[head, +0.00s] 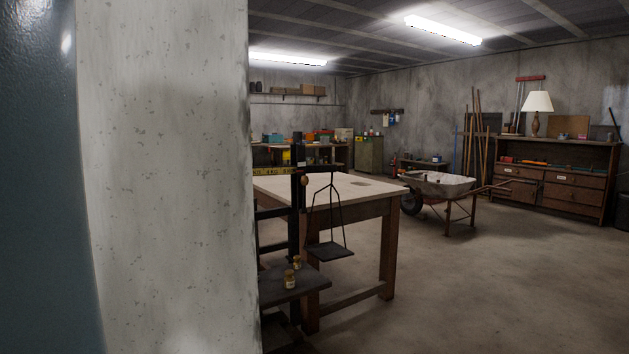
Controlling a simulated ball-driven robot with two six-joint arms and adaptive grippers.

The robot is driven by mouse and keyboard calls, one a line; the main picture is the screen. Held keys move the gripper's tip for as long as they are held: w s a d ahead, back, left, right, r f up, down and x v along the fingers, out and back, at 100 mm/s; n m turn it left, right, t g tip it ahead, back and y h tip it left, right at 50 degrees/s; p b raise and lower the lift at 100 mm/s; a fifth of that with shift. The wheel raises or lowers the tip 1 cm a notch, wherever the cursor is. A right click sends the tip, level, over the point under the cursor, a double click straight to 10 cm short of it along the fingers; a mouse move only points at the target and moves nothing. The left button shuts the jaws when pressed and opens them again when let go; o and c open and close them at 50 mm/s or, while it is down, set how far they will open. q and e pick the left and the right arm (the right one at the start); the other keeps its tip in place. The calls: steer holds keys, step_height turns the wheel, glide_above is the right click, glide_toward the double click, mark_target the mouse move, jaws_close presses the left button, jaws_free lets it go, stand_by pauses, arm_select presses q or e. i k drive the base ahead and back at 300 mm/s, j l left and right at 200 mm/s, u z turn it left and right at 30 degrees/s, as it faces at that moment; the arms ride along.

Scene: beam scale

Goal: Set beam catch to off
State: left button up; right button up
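The beam scale (296,225) is partly in view just right of a concrete pillar, in front of a wooden table. It has a dark upright post and a dark pan (330,252) hanging from a thin frame on the right. A yellow-marked bar (272,170) runs left from the post and is cut off by the pillar. A small brown knob (304,180) shows by the post; I cannot tell whether it is the beam catch or how the catch is set. Neither of my grippers is in view.
The concrete pillar (165,180) fills much of the left and hides part of the scale. The wooden table (375,188) stands behind. A wheelbarrow (438,185) is farther right. The floor at front right is clear.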

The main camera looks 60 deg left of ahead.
mark_target(305, 180)
steer(key=i+u, duration=0.25)
steer(key=u, duration=0.2)
steer(key=i+u, duration=0.2)
steer(key=u, duration=0.25)
steer(key=i+u, duration=0.25)
steer(key=u, duration=0.25)
steer(key=i+l+u, duration=0.2)
steer(key=u, duration=0.25)
